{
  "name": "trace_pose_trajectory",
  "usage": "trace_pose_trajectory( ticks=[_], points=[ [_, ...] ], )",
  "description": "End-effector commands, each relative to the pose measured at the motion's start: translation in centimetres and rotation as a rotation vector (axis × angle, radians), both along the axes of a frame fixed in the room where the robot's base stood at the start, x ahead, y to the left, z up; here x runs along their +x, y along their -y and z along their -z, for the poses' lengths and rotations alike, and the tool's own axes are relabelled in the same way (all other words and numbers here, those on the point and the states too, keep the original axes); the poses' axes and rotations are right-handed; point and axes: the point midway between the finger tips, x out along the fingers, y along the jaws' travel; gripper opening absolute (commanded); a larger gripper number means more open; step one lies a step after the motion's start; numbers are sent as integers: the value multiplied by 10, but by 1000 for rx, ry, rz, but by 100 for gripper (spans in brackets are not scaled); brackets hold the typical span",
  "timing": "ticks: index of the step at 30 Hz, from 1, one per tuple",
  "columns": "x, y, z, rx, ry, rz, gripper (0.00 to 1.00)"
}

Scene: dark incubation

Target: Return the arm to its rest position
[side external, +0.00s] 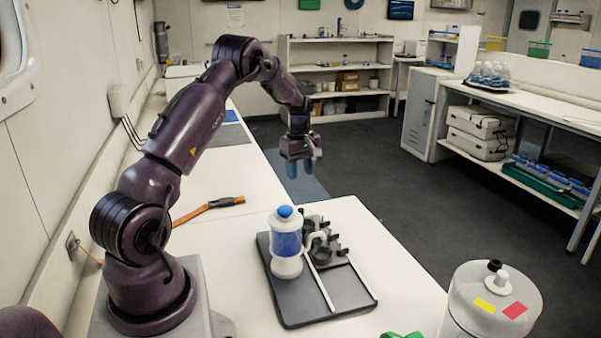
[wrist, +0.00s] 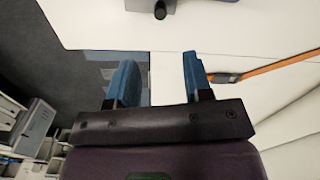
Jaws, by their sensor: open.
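My gripper (side external: 304,168) hangs in the air past the far side of the dark tray, its blue fingers pointing down. In the wrist view my gripper (wrist: 158,85) shows two blue fingers set wide apart with nothing between them. My purple arm is raised and stretched out over the white bench. The blue and white bottle (side external: 286,245) with a blue cap stands upright on the dark tray (side external: 290,312), well apart from my gripper.
A black holder (side external: 322,240) sits on the tray beside the bottle. An orange-banded tool (side external: 208,207) lies on the white bench (side external: 200,235). A clear-lidded vessel (side external: 490,310) stands at front right. Shelves (side external: 335,75) stand at the back. The air around my gripper is clear.

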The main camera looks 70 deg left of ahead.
Motion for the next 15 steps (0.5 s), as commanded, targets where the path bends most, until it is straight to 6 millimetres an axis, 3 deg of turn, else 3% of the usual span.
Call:
trace_pose_trajectory(
  ticks=[10, 12, 15],
  points=[
    [-3, 1, 4, -3, -8, 106, 46],
    [-16, 13, 15, -37, -40, 196, 46],
    [-24, 38, -1, -50, -40, 351, 46]
  ],
)
